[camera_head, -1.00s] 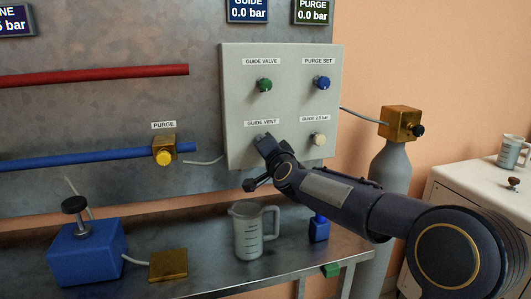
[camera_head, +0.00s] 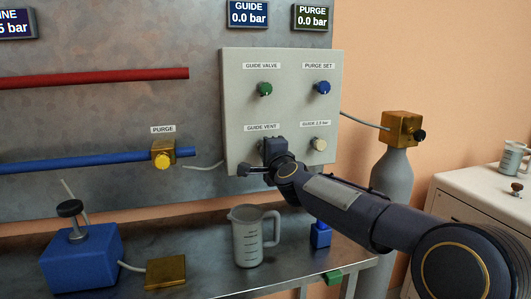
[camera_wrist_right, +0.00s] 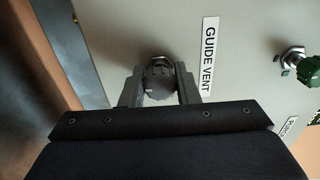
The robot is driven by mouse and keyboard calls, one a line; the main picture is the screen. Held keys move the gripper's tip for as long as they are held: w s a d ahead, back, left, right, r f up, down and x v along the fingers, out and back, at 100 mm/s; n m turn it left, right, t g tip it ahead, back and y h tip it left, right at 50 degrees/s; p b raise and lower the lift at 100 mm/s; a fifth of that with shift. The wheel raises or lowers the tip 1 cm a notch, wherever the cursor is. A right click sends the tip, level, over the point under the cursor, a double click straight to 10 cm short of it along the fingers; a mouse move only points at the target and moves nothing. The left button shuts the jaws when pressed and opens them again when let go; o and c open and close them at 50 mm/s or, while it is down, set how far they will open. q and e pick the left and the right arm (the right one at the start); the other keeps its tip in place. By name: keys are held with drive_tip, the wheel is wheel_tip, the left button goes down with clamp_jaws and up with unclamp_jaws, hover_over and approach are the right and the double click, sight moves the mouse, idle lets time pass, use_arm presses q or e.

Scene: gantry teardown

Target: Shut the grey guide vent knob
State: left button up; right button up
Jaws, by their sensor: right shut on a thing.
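The grey guide vent knob (camera_wrist_right: 159,85) shows in the right wrist view beside its "GUIDE VENT" label (camera_wrist_right: 208,54). My right gripper (camera_wrist_right: 160,90) has one finger on each side of the knob and is shut on it. In the head view my right gripper (camera_head: 264,149) is at the lower left of the panel, just under the guide vent label (camera_head: 262,127), and hides most of the knob. A small white mark shows on the knob's rim in the wrist view. My left gripper is in neither view.
The light grey panel (camera_head: 292,107) also carries a green guide valve knob (camera_head: 265,89), a blue purge set knob (camera_head: 323,87) and a cream knob (camera_head: 319,143).

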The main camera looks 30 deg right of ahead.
idle(0.3)
drive_tip(key=o, duration=1)
drive_tip(key=shift+c, duration=0.2)
drive_tip(key=v, duration=0.7)
drive_tip(key=shift+s, duration=0.4)
